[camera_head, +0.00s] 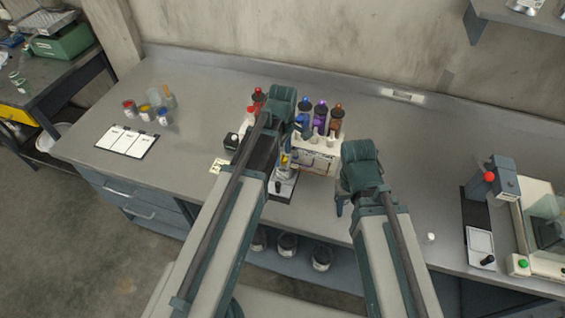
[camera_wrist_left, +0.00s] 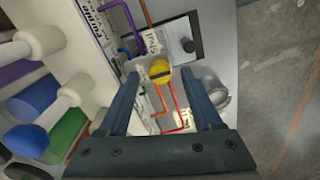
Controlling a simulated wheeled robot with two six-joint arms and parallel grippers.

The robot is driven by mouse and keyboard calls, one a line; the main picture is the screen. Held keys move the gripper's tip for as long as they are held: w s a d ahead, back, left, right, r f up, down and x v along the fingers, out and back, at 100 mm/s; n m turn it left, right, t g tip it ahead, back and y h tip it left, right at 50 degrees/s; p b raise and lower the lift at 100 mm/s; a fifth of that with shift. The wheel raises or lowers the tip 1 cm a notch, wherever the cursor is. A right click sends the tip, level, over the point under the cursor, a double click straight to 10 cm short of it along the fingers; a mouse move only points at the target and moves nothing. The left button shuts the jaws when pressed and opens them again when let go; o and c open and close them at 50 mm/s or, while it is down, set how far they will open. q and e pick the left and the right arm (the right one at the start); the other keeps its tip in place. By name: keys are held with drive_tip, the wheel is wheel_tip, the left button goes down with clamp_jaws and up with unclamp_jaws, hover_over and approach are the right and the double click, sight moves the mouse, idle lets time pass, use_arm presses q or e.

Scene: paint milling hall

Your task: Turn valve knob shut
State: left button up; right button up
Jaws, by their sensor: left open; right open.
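The yellow valve knob (camera_wrist_left: 160,72) shows in the left wrist view, with a dark slot across its face and a "Shut" label beside it. Coloured tubes run near it. In the head view a bit of yellow (camera_head: 284,160) shows beside my left arm, mostly hidden. My left gripper (camera_wrist_left: 160,78) is open, its fingers on either side of the knob in the picture; I cannot tell whether they touch it. My right gripper (camera_head: 341,207) is near the bench front, apart from the knob.
Bottles with coloured contents (camera_head: 321,117) stand along the unit's back. A black-and-white scale (camera_head: 283,187) sits in front of it. Paint jars (camera_head: 146,112) and a chart (camera_head: 127,140) lie left; a machine with a red knob (camera_head: 491,178) stands right. Bench between is mostly clear.

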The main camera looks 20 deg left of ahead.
use_arm(q)
drive_tip(key=shift+f, duration=0.55)
use_arm(e)
drive_tip(key=shift+f, duration=0.55)
use_arm(q)
drive_tip(key=shift+r, duration=0.1)
drive_tip(key=shift+c, duration=0.3)
clamp_jaws()
